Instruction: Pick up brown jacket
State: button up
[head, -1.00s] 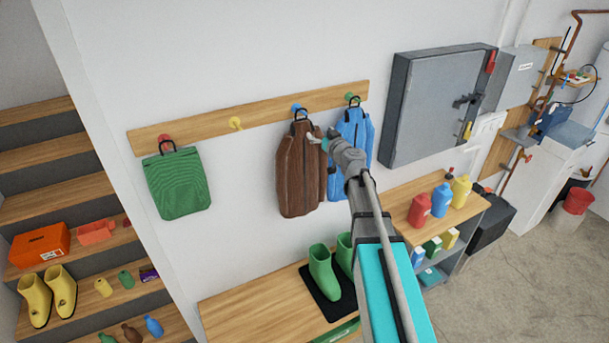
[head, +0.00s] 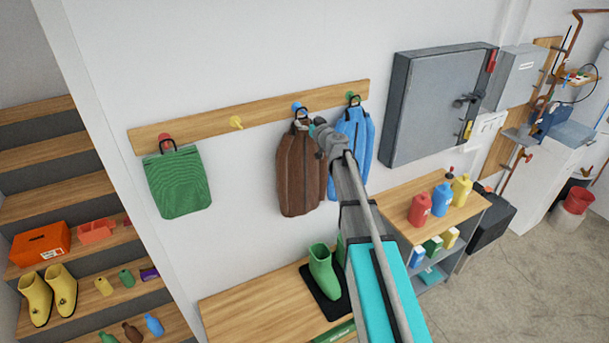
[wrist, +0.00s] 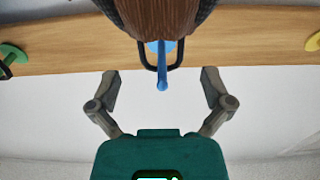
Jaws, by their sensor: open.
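The brown jacket (head: 298,180) hangs by a black loop from the blue hook (head: 296,106) on a wooden wall rail (head: 200,126). My gripper (head: 304,126) is at the jacket's collar in the head view, just below the hook. In the wrist view my gripper (wrist: 160,86) is open and empty. Its two fingers are spread to either side of the line of the blue hook (wrist: 162,75) and the black loop (wrist: 146,58). The jacket's collar (wrist: 158,15) shows at the top edge, beyond the fingertips. I cannot tell whether the fingers touch the jacket.
A blue jacket (head: 355,140) hangs close on the right, partly behind my arm. A green cloth (head: 178,182) hangs at the left; the yellow hook (head: 236,123) is empty. A bench (head: 235,305) with green boots (head: 325,270) stands below. A grey wall cabinet (head: 435,105) is at right.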

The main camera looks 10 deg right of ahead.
aim_at(301, 119)
jog(key=shift+w, duration=0.1)
jog(key=shift+x, duration=2.55)
jog(key=c, duration=1.3)
jog(key=shift+r, duration=0.3)
jog(key=shift+r+p, duration=0.5)
jog(key=shift+p, duration=0.25)
jog(key=v, duration=1.8)
